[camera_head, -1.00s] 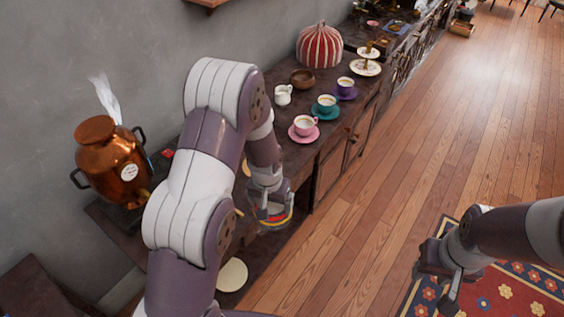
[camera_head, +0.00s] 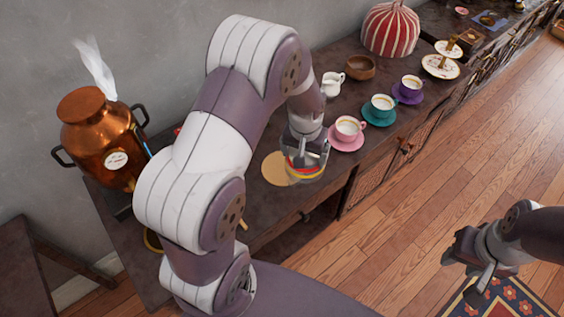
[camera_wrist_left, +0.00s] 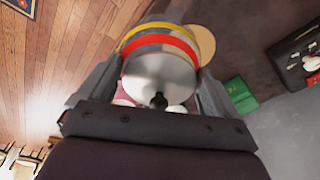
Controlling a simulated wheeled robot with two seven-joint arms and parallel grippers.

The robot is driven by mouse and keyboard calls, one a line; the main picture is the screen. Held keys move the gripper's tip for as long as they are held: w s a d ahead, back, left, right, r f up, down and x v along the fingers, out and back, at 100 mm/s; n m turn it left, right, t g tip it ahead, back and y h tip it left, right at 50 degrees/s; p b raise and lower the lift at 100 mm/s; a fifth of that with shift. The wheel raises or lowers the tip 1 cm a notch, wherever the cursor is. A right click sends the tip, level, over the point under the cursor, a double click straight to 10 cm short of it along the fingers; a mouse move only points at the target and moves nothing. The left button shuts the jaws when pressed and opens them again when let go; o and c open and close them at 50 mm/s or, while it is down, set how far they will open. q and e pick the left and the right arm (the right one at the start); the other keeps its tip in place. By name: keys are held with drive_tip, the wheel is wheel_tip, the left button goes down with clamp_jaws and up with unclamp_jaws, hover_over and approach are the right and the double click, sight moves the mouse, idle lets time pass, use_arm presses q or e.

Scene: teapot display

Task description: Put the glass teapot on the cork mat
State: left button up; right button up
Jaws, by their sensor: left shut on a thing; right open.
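The glass teapot (camera_head: 306,173) has red and yellow bands and is largely hidden by my left gripper (camera_head: 304,160), which is shut on it. In the left wrist view the teapot (camera_wrist_left: 160,75) sits between the fingers, showing a grey round top with a black knob. The cork mat (camera_head: 275,168) is a flat tan disc on the dark counter. The teapot overlaps its right edge in the head view; I cannot tell the height between them. The mat also shows beyond the teapot in the wrist view (camera_wrist_left: 205,42). My right gripper (camera_head: 468,264) is open and empty over the floor.
A pink saucer with a cup (camera_head: 346,134) stands close right of the teapot, then teal (camera_head: 379,112) and purple (camera_head: 408,93) ones. A creamer (camera_head: 332,84) and wooden bowl (camera_head: 360,68) are behind. A copper urn (camera_head: 100,140) stands left.

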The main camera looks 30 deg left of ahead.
use_arm(q)
drive_tip(key=w+a+f+p, duration=0.2)
drive_tip(key=w+a+f, duration=0.2)
drive_tip(key=a+f, duration=0.5)
drive_tip(key=shift+w+f, duration=0.35)
drive_tip(key=shift+f, duration=0.45)
drive_tip(key=o, duration=1.7)
drive_tip(key=shift+o, duration=0.2)
wheel_tip(320, 180, up, 13)
drive_tip(key=s+b, duration=0.1)
drive_tip(key=s, duration=0.1)
drive_tip(key=shift+m, duration=0.4)
drive_tip(key=s+d+r, duration=0.1)
drive_tip(key=d, duration=0.1)
drive_tip(key=s+d+r, duration=0.3)
drive_tip(key=s+d, duration=0.1)
drive_tip(key=shift+d+r, duration=0.2)
drive_tip(key=s+d+r, duration=0.3)
drive_tip(key=s+d, duration=0.2)
drive_tip(key=s, duration=0.6)
drive_tip(key=shift+s+d+m, duration=0.2)
drive_tip(key=shift+s+m, duration=0.15)
drive_tip(key=shift+m, duration=0.05)
